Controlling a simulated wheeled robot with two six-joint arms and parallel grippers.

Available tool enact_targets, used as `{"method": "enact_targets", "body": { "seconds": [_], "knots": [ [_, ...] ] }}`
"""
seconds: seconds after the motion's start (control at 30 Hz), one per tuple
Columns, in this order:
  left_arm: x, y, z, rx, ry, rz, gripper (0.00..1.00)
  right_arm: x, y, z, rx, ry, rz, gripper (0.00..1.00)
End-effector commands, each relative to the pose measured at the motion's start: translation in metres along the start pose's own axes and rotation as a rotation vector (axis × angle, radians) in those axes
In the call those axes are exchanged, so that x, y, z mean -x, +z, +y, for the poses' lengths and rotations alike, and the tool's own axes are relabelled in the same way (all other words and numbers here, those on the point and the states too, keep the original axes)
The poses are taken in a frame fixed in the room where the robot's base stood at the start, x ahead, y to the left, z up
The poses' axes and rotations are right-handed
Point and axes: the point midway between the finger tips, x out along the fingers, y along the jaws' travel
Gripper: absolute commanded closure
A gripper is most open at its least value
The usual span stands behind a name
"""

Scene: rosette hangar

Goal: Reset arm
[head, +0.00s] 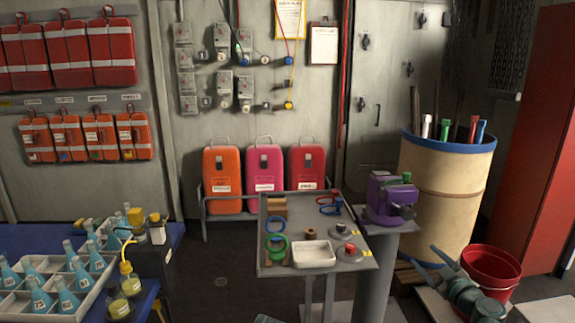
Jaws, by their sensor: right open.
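My right gripper (418,262) is at the lower right, its two blue-grey fingers spread and pointing left. Nothing shows between them. It is in front of the large tan barrel (448,185) and left of the red bucket (491,268). My right arm comes in from the bottom right edge. My left gripper does not show in this view.
A small stand (275,205) in the middle holds a white tray (314,253), rings and small parts. A purple device (383,197) is on a pedestal beside it. At left, a blue table (30,238) bears flasks in a white rack (97,287). Open floor lies between them.

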Motion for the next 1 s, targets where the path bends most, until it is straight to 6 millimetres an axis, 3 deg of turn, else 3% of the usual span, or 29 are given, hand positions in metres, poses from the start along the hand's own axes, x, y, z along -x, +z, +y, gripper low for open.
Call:
{"method": "enact_targets", "body": {
  "seconds": [0.17,0.37,0.47,0.57,0.7,0.8,0.9,1.0],
  "knots": [
    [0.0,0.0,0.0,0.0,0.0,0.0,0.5,-0.011,-0.012,-0.04,-0.043,-0.108,-0.002,0.28],
    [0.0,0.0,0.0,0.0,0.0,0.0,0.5,-0.021,-0.029,-0.109,-0.12,-0.291,-0.037,0.28],
    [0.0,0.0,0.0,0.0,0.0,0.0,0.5,-0.022,-0.039,-0.16,-0.173,-0.424,-0.087,0.28],
    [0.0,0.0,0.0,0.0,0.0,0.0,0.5,-0.015,-0.049,-0.227,-0.236,-0.593,-0.191,0.28],
    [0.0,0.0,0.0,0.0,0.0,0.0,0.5,0.018,-0.053,-0.324,-0.316,-0.814,-0.46,0.28],
    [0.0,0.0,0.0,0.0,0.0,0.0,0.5,0.054,-0.049,-0.376,-0.34,-0.892,-0.712,0.28],
    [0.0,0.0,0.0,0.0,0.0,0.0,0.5,0.087,-0.042,-0.406,-0.34,-0.883,-0.948,0.28],
    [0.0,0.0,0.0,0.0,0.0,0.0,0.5,0.113,-0.036,-0.421,-0.324,-0.82,-1.136,0.28]
  ]
}}
